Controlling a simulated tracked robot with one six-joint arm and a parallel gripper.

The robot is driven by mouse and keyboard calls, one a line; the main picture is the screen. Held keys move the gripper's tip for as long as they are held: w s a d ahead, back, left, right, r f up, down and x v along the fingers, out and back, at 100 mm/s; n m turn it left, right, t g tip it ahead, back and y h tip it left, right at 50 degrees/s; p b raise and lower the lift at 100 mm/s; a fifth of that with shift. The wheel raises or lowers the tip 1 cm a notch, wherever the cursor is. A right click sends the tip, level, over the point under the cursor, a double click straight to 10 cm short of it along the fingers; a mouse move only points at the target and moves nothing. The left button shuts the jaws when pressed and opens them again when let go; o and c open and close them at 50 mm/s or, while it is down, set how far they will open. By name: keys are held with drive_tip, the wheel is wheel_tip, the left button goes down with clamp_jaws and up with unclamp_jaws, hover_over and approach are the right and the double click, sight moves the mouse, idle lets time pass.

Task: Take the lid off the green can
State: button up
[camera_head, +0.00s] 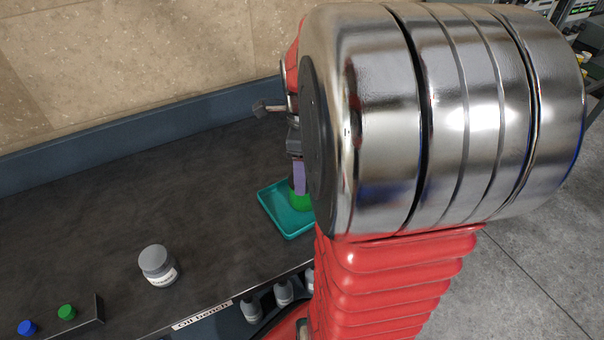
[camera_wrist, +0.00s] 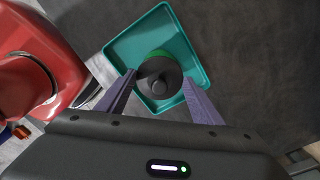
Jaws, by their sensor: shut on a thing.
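The green can (camera_head: 300,202) stands in a teal tray on the dark bench, partly hidden behind my arm in the head view. In the wrist view only a green edge of the can (camera_wrist: 158,53) shows beyond its dark grey round lid (camera_wrist: 168,92), which has a knob in the middle. My gripper (camera_wrist: 159,78) has its two purple fingers on opposite sides of the lid and is shut on it. In the head view one purple finger of my gripper (camera_head: 299,178) shows just above the green. I cannot tell whether the lid is seated or slightly raised.
The teal tray (camera_head: 275,210) has a low rim; it also shows in the wrist view (camera_wrist: 118,48). The bench left of the tray is clear.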

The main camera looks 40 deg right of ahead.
wheel_tip(320, 180, up, 10)
drive_tip(key=shift+f, duration=0.1)
idle(0.4)
drive_tip(key=shift+f, duration=0.1)
idle(0.4)
